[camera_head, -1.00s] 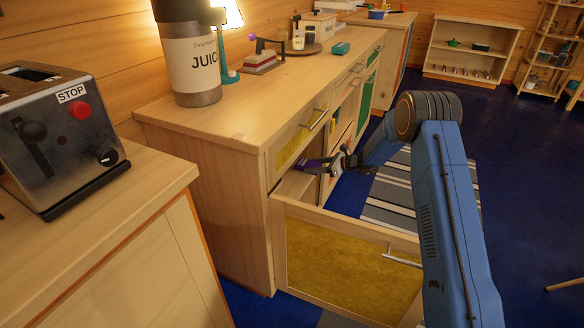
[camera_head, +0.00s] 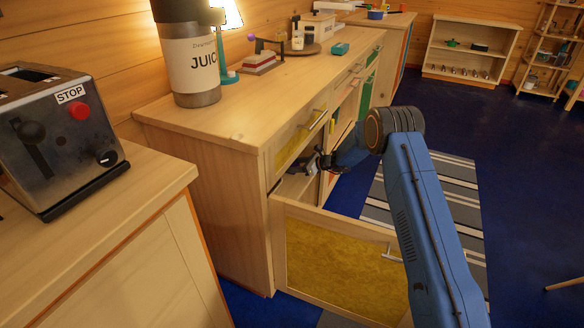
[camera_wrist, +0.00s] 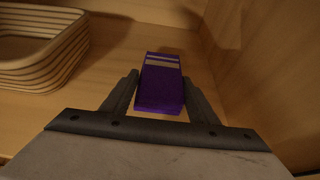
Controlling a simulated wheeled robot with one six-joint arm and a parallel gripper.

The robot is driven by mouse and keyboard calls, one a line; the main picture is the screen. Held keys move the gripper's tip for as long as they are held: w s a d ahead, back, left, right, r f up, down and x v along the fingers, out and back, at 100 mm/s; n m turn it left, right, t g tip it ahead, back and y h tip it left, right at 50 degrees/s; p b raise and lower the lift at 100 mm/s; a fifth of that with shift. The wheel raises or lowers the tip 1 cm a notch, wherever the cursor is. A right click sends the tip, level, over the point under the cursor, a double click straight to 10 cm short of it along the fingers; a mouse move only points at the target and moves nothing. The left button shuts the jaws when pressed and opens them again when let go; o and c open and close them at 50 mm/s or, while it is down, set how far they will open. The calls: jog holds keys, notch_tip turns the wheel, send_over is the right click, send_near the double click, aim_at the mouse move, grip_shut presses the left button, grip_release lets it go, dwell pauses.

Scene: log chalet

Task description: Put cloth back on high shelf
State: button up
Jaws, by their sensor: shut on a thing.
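A purple folded cloth (camera_wrist: 160,85) with two pale stripes at its far end is between the fingers of my gripper (camera_wrist: 160,105) in the wrist view. The gripper is shut on it. In the head view my gripper (camera_head: 304,169) reaches into the opening above the pulled-out yellow front (camera_head: 345,262) of the wooden cabinet. The cloth is hidden there by the cabinet. In the wrist view the cloth is over a bare wooden surface (camera_wrist: 110,75). I cannot tell whether it touches that surface.
A pale slatted basket (camera_wrist: 40,50) stands left of the cloth inside the cabinet, and a wooden wall (camera_wrist: 265,70) rises close on the right. A juice container (camera_head: 190,60) and a lamp stand on the cabinet top. A toaster (camera_head: 60,135) is on the left counter.

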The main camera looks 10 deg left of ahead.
jog(key=shift+f, duration=0.35)
jog(key=o, duration=1.1)
jog(key=shift+r, duration=0.15)
jog(key=shift+d+r, duration=0.15)
jog(key=shift+d, duration=0.1)
jog(key=v, duration=1.1)
jog(key=shift+s+d, duration=0.2)
jog(key=shift+d, duration=0.05)
